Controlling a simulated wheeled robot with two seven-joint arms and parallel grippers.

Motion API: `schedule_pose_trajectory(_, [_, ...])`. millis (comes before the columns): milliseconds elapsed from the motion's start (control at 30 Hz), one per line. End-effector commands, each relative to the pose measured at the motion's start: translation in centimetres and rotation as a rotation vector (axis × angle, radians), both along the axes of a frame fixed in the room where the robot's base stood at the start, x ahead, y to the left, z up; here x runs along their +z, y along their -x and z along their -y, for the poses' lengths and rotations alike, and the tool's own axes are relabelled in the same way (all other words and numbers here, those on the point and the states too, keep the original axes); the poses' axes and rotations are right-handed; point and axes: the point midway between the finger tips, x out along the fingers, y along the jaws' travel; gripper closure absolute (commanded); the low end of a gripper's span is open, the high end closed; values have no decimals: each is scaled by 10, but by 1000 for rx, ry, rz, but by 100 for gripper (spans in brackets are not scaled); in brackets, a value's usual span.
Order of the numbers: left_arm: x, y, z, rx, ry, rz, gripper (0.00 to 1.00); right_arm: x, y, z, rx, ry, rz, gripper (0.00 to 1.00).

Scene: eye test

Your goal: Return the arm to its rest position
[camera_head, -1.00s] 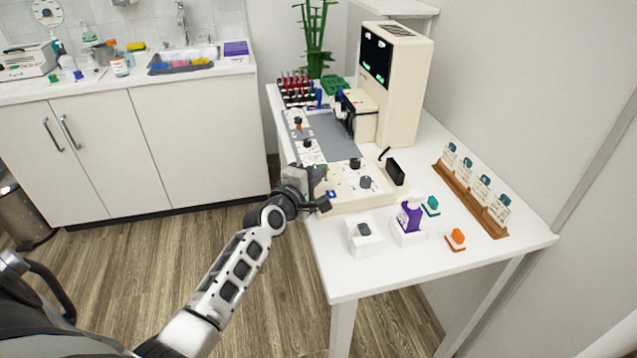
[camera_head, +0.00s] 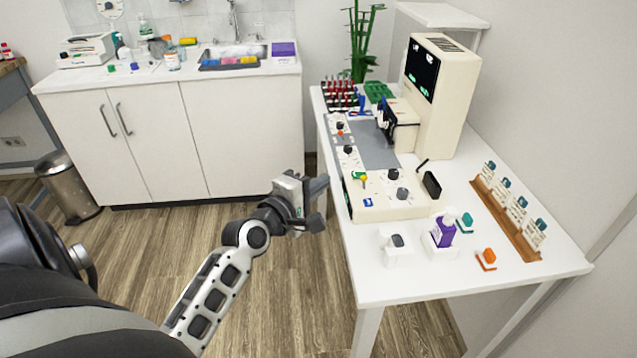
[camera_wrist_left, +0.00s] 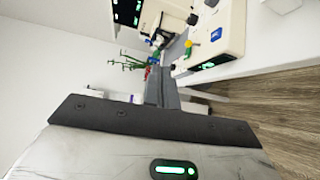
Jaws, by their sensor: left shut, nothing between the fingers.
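My left arm (camera_head: 215,285) reaches in from the lower left in the head view. My left gripper (camera_head: 321,204) is shut and empty. It hangs over the floor just left of the white table (camera_head: 400,283), apart from the cream control panel (camera_head: 395,207) on it. In the left wrist view the shut dark fingers (camera_wrist_left: 160,88) point toward the table side, with the cream panel (camera_wrist_left: 222,30) at the upper right. My right gripper is in neither view.
The table holds a tall cream machine (camera_head: 447,95), a purple bottle (camera_head: 444,233), a white holder (camera_head: 396,252) and a wooden card rack (camera_head: 505,217). A white cabinet (camera_head: 160,140) with a sink stands behind. Wood floor (camera_head: 290,300) lies open between them. A metal bin (camera_head: 68,188) stands at the left.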

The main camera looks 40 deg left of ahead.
Motion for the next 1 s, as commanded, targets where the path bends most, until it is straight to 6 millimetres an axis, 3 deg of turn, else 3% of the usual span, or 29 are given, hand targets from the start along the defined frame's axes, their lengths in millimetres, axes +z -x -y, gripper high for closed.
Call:
schedule_pose_trajectory(533, [1,1,0,0,1,0,100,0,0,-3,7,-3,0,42])
schedule_pose_trajectory(633, [-7,4,5,-12,-39,-18,100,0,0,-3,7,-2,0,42])
schedule_pose_trajectory(767, [-46,23,34,-94,-291,-115,100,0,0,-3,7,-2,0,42])
schedule_pose_trajectory(900, [-109,70,87,-299,-755,-238,100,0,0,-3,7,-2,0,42])
schedule_pose_trajectory(1000, [-143,108,122,-472,-1065,-275,100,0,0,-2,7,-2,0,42])
